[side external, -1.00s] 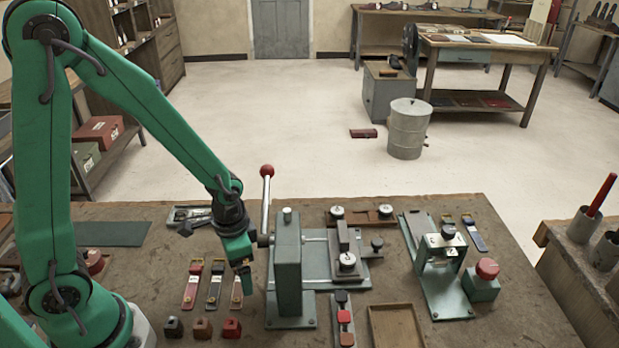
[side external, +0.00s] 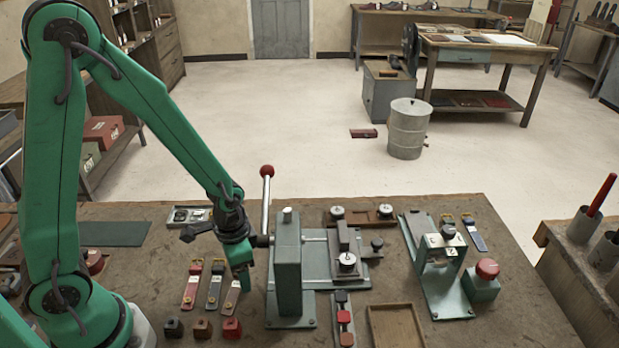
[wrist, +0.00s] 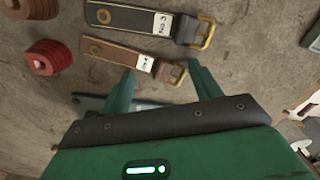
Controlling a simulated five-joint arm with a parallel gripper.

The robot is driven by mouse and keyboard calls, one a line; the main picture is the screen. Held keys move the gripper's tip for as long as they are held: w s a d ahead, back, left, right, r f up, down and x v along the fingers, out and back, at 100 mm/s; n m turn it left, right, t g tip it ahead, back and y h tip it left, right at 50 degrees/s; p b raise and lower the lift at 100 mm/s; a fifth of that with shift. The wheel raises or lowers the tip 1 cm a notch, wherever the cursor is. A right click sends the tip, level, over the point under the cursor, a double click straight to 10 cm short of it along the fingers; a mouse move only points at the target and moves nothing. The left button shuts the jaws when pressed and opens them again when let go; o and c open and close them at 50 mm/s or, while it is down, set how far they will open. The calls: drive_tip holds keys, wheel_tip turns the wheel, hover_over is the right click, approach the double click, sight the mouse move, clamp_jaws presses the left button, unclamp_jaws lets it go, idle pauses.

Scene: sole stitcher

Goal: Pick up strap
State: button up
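My gripper (side external: 245,280) hangs low over the bench, just left of the grey-green press. In the wrist view its two fingers (wrist: 160,68) are apart and nothing is clamped between them. A brown strap (wrist: 114,52) with a white tag and brass buckle lies flat, its buckle end near the gap between the fingertips. It also shows in the side view (side external: 231,298), beside the gripper. A dark strap (wrist: 130,17) tagged "No.3" lies parallel to it, also seen in the side view (side external: 215,288). A red strap (side external: 190,290) lies further left. Finger contact with the brown strap cannot be told.
The upright press (side external: 287,265) with a red-knobbed lever stands close right of my gripper. Small black, brown and red (side external: 231,328) pieces sit in front of the straps. A wooden tray (side external: 395,328) and a second fixture (side external: 440,275) are further right.

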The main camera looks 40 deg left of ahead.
drive_tip(key=c, duration=0.9)
drive_tip(key=shift+o, duration=0.2)
drive_tip(key=shift+r, duration=0.1)
drive_tip(key=shift+r, duration=1.3)
drive_tip(key=shift+s+d+r, duration=0.1)
drive_tip(key=shift+d+r, duration=0.1)
drive_tip(key=shift+r, duration=0.6)
drive_tip(key=s+d+r, duration=0.6)
drive_tip(key=s+d, duration=0.1)
drive_tip(key=d, duration=0.1)
drive_tip(key=shift+d+r, duration=0.3)
drive_tip(key=shift+d, duration=0.1)
